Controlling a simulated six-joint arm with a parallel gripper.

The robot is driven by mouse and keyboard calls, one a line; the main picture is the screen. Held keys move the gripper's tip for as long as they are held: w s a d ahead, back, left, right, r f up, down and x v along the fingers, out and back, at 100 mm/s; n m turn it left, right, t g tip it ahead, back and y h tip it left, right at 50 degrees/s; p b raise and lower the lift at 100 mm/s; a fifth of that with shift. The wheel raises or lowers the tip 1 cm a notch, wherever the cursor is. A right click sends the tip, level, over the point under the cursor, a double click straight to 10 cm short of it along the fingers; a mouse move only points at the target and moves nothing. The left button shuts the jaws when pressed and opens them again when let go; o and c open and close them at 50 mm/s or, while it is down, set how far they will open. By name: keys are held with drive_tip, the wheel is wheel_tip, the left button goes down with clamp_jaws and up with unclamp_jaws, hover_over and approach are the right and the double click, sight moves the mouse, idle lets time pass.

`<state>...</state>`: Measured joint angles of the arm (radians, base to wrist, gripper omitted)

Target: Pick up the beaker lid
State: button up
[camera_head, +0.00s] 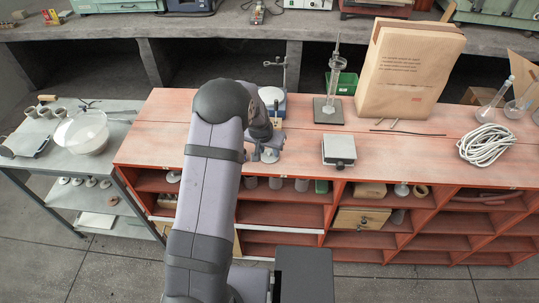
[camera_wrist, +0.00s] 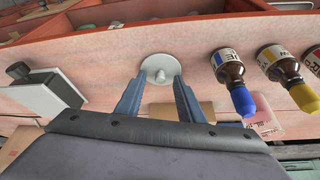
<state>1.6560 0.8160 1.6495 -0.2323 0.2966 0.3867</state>
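The beaker lid (camera_wrist: 160,69) is a white disc with a rounded knob in its middle. It lies on the reddish bench top in the wrist view, just beyond my fingertips. In the head view a white piece that looks like the lid (camera_head: 269,154) shows under my gripper (camera_head: 268,142), near the front edge of the bench. My arm hides part of that area.
In the wrist view, brown bottles with blue (camera_wrist: 229,70) and yellow (camera_wrist: 281,65) caps stand right of the lid. A white device (camera_wrist: 62,92) is at left. In the head view, a small balance (camera_head: 339,150) and a paper bag (camera_head: 408,75) stand further right.

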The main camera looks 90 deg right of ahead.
sight(269, 153)
clamp_jaws()
wheel_tip(269, 153, up, 13)
drive_tip(key=shift+b, duration=0.45)
idle(0.8)
drive_tip(key=shift+w+d, duration=0.1)
drive_tip(key=w+d+p, duration=0.2)
drive_tip(key=w+d, duration=0.2)
drive_tip(key=w, duration=0.5)
drive_tip(key=w+d+p, duration=0.3)
drive_tip(key=w+d, duration=0.2)
drive_tip(key=w, duration=0.3)
drive_tip(key=shift+w+d+f, duration=0.25)
drive_tip(key=shift+w+f, duration=0.15)
drive_tip(key=shift+f, duration=0.05)
